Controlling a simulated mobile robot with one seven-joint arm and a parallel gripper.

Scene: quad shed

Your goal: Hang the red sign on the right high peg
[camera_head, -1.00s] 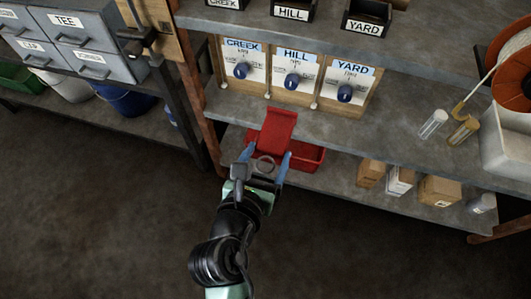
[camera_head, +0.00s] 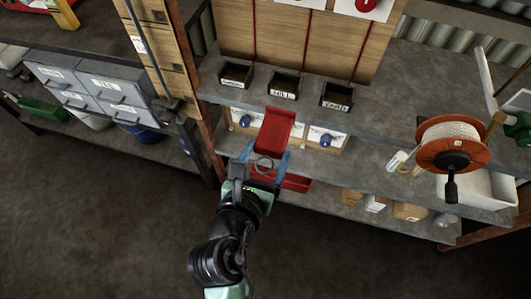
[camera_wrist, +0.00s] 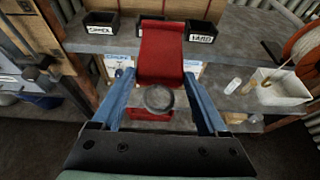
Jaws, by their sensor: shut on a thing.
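What the fingers press on is partly hidden. A wooden board (camera_head: 300,45) with red vertical lines stands behind the upper shelf. Its top is cut off, and no high peg is clearly seen.
Black labelled bins (camera_head: 284,86) stand on the upper shelf. Below are dial panels (camera_head: 327,137) and a red bin (camera_head: 295,182). An orange cord reel (camera_head: 452,145) is at right, grey drawers (camera_head: 100,90) at left. The floor in front is clear.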

